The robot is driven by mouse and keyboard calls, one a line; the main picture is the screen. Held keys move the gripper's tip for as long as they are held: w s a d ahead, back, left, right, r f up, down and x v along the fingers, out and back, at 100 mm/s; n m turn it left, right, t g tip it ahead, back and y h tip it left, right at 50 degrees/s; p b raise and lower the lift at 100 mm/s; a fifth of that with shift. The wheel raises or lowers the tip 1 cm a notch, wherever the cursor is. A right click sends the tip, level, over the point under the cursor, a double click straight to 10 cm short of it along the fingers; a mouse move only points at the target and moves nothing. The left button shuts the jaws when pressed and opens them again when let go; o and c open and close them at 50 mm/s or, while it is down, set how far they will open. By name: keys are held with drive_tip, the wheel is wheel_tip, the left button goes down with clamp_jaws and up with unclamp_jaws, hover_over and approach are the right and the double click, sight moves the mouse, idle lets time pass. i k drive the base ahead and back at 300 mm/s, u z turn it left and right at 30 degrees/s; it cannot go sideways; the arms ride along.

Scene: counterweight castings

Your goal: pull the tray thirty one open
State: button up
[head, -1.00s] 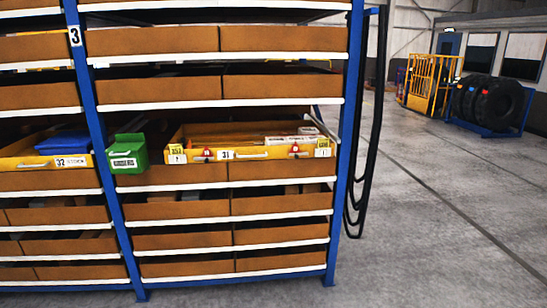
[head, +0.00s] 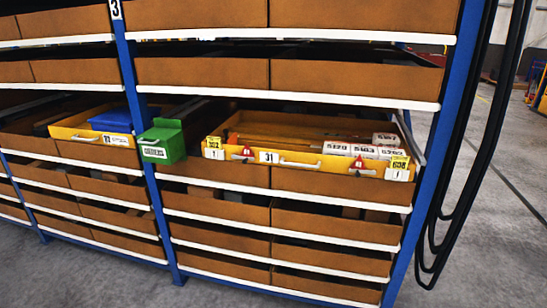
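The yellow tray labelled 31 (head: 227,155) sits on a shelf of the blue rack in the head view. Its front carries a pale bar handle (head: 301,164), two red triangle marks and yellow number tags at both ends. White labelled boxes (head: 364,149) lie inside it, towards the right. From this angle I cannot tell exactly how far the tray stands out of the rack. My gripper is not in view.
A green bin (head: 163,143) hangs left of the tray, close to a blue rack post. Another yellow tray (head: 72,132) with a blue bin (head: 111,120) lies further left. Black hoses (head: 470,150) hang at the rack's right end. Grey floor (head: 500,240) is clear at right.

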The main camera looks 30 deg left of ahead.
sight(291, 140)
drive_tip(key=u, duration=0.85)
drive_tip(key=i, duration=0.9)
drive_tip(key=u, duration=1.3)
drive_tip(key=i, duration=0.2)
drive_tip(key=u, duration=0.15)
